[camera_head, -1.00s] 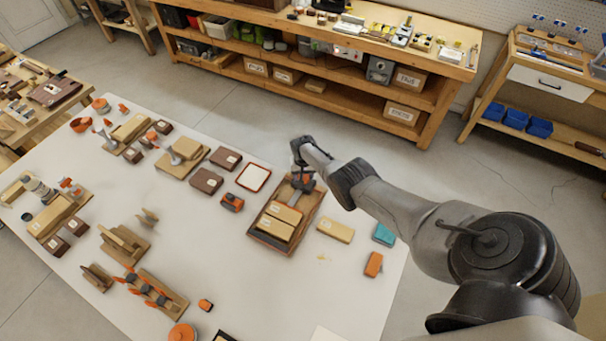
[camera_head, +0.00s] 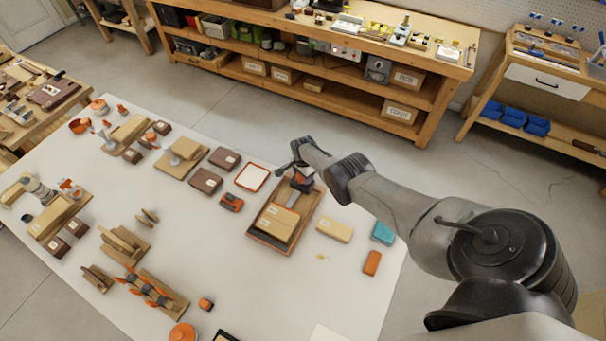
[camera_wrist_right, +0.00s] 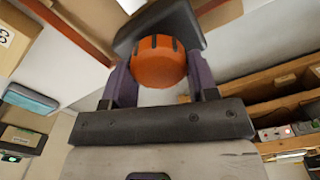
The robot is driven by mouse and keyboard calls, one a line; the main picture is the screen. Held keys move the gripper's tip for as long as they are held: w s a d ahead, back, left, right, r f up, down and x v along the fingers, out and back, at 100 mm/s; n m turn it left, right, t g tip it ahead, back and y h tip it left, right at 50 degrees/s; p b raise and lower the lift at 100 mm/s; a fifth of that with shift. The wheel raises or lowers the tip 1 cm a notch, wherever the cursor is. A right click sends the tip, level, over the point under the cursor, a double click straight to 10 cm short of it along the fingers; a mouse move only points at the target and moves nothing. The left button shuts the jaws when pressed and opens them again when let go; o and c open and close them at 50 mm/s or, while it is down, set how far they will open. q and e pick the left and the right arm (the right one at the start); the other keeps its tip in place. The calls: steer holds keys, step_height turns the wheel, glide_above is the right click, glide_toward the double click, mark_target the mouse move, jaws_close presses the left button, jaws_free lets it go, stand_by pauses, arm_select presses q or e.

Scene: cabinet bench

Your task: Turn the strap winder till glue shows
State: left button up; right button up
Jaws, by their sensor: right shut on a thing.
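The strap winder's round orange knob (camera_wrist_right: 158,66) sits between the fingers of my right gripper (camera_wrist_right: 160,82), which is shut on it. In the head view my right gripper (camera_head: 300,160) is over the far end of a brown tray (camera_head: 268,246), and a small orange part (camera_head: 301,180) shows just below it. Pale wooden blocks (camera_head: 278,222) lie together in the near part of the tray. Any strap and any glue at their joint are too small to make out. My left gripper is in neither view.
A loose pale block (camera_head: 334,229), a teal item (camera_head: 383,232) and an orange item (camera_head: 372,263) lie right of the tray. A white red-rimmed dish (camera_head: 252,177) and an orange tool (camera_head: 231,202) lie left of it.

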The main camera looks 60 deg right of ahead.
steer(key=m, duration=0.4)
steer(key=shift+a+m, duration=0.1)
steer(key=shift+m, duration=0.2)
steer(key=shift+s+a+m, duration=0.1)
steer(key=shift+s+m, duration=0.05)
steer(key=shift+m, duration=2.15)
steer(key=o, duration=0.9)
steer(key=shift+r+p, duration=0.1)
steer(key=shift+p, duration=0.25)
